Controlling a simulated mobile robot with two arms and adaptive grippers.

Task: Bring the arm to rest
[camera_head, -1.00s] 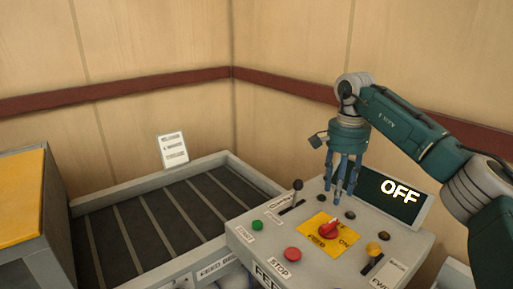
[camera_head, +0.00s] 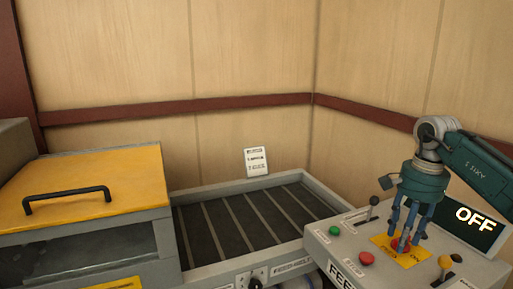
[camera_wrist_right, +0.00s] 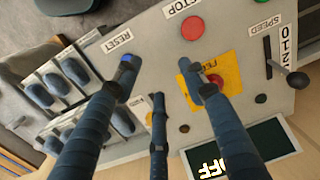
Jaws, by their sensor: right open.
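My right gripper (camera_head: 406,238) hangs over the control panel (camera_head: 345,249) with its blue fingers spread and nothing between them. It also shows in the right wrist view (camera_wrist_right: 156,68). Its fingers overlap the red knob (camera_head: 401,244) on the yellow plate (camera_head: 385,241); I cannot tell whether they touch it. In the right wrist view one finger partly hides the knob (camera_wrist_right: 213,82). The screen (camera_head: 472,221) behind the gripper reads OFF. My left gripper is not in view.
A green button (camera_head: 334,231), a red stop button (camera_head: 366,258) and a lever (camera_head: 373,206) stand on the panel. A slatted conveyor bed (camera_head: 250,222) lies left of it, then a yellow-lidded box (camera_head: 90,185). Wooden walls (camera_head: 250,50) close the corner behind.

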